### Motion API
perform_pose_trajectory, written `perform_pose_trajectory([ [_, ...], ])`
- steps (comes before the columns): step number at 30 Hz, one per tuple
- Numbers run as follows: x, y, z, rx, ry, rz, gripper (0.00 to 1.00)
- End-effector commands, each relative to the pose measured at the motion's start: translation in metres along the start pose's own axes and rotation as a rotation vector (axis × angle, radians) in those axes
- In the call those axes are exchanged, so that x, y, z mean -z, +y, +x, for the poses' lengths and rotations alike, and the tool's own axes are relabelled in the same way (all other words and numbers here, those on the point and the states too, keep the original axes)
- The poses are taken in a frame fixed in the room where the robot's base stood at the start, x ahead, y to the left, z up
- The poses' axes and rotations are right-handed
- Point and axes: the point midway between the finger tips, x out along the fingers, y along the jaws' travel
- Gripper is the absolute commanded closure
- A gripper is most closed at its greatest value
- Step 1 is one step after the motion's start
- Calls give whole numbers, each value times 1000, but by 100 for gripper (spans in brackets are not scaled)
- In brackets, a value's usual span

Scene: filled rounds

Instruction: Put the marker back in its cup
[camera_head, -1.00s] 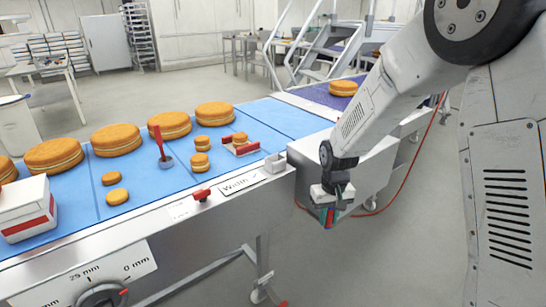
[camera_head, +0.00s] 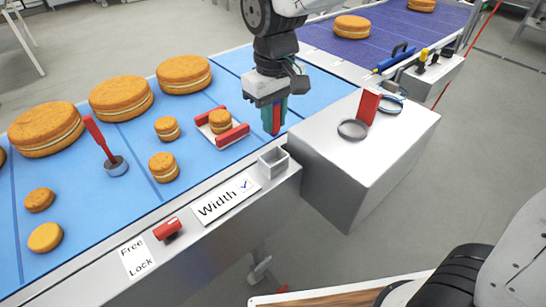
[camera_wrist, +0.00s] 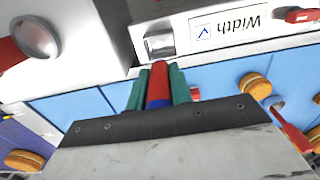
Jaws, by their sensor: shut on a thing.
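My gripper (camera_head: 273,118) points down over the blue belt, its teal fingers closed on the red marker (camera_head: 277,116). In the wrist view the marker (camera_wrist: 158,82) is upright between the fingers, with a blue part near the palm. The cup (camera_head: 273,161) is a small square grey metal holder on the conveyor's front rail. It is open at the top and looks empty. It also shows in the wrist view (camera_wrist: 160,45), beyond the fingertips. The marker appears a little behind the cup and apart from it.
The "Width" label (camera_head: 224,202) and a red knob (camera_head: 167,229) lie left of the cup. A metal box (camera_head: 350,165) stands to its right, with a red block (camera_head: 368,107) and rings on top. A small cake in a red-ended holder (camera_head: 217,145) is left of the gripper.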

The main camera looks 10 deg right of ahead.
Motion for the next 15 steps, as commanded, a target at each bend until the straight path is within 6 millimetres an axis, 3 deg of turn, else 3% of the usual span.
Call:
perform_pose_trajectory([
  [6,1,-1,4,0,-1,-1,100],
  [15,0,0,48,0,-2,1,100],
])
